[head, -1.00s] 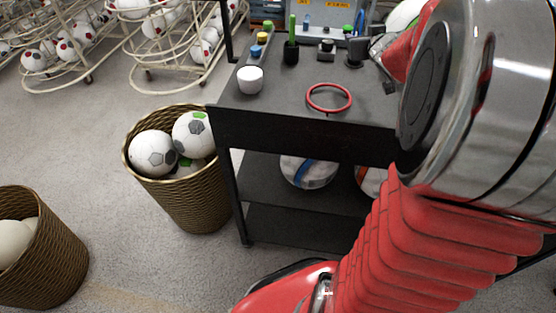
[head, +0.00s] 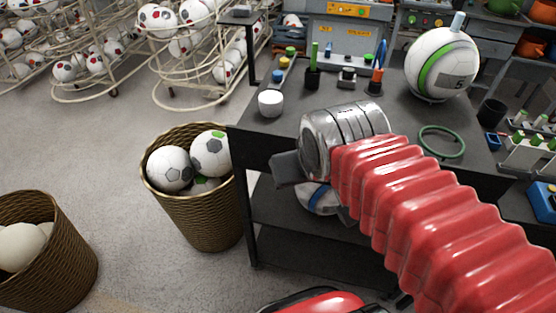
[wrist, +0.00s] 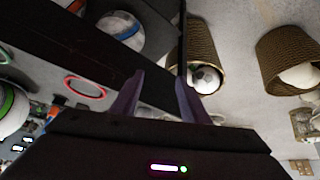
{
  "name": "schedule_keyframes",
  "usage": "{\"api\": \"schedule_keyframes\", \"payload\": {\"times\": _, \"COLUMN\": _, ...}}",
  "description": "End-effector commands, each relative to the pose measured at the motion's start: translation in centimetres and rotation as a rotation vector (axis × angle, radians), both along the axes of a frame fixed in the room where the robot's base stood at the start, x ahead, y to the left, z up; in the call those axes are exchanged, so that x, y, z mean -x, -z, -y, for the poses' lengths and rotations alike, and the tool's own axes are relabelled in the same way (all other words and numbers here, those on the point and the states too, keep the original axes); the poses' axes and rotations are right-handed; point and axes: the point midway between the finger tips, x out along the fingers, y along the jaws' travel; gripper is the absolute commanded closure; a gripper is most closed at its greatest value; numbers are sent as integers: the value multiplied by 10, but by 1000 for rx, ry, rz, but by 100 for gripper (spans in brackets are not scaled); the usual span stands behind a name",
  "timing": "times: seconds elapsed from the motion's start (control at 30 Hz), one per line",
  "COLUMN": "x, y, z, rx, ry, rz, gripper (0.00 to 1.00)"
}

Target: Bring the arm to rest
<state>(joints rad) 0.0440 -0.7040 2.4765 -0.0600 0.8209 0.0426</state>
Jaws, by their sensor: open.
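My arm reaches across the head view from the lower right, with a red bellows sleeve and a silver wrist. My gripper shows in the wrist view (wrist: 158,92), its two dark fingers apart with nothing between them. In the head view the gripper is partly hidden beyond the silver wrist, at the front edge of the black cart (head: 300,152). The arm is held out over the cart.
A white ball with a green band (head: 441,65) and a green ring (head: 441,155) lie on the cart top. A red ring (wrist: 85,97) shows in the wrist view. A wicker basket of balls (head: 200,222) stands left of the cart; another (head: 70,265) is farther left.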

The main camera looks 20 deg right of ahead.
Motion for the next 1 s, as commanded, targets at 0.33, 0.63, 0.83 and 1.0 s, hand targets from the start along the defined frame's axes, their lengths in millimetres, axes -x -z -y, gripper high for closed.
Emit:
{"api": "schedule_keyframes", "payload": {"times": 0.33, "x": 27, "y": 9, "z": -25, "rx": -40, "ry": -70, "rz": -59, "gripper": 59}}
{"api": "schedule_keyframes", "payload": {"times": 0.63, "x": 26, "y": 9, "z": -25, "rx": -38, "ry": -68, "rz": -57, "gripper": 59}}
{"api": "schedule_keyframes", "payload": {"times": 0.83, "x": 26, "y": 9, "z": -24, "rx": -39, "ry": -67, "rz": -57, "gripper": 65}}
{"api": "schedule_keyframes", "payload": {"times": 1.0, "x": 26, "y": 9, "z": -24, "rx": -39, "ry": -67, "rz": -57, "gripper": 69}}
